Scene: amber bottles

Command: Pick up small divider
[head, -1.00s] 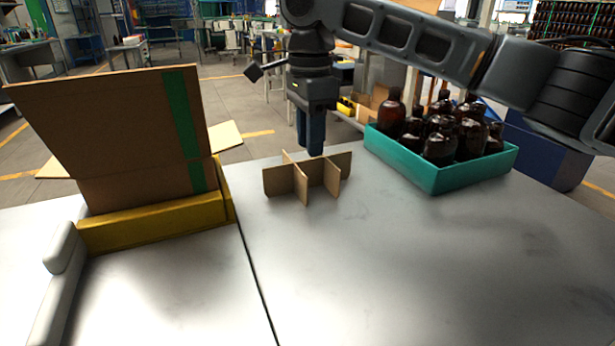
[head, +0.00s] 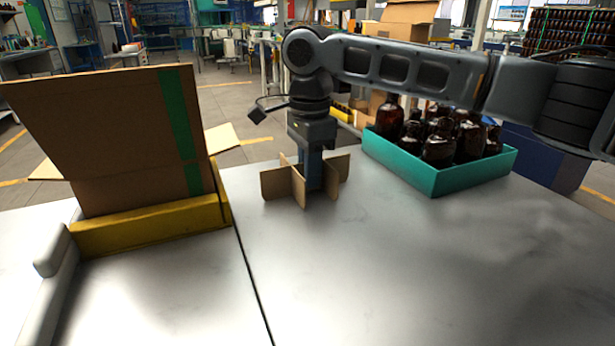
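The small divider (head: 275,184) is a set of crossed brown cardboard strips. It stands upright on the grey table, left of the teal crate. My gripper (head: 313,183) points straight down at the divider, with its blue fingers lowered among the cardboard panels. The fingers hide part of the divider's middle. From this angle the fingers overlap each other, so I cannot tell whether they are apart or closed on a panel.
A teal crate (head: 437,183) of amber bottles (head: 438,146) stands to the right, below my arm. An open cardboard box (head: 95,130) sits in a yellow holder (head: 150,226) at the left. The front right of the table (head: 420,275) is clear.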

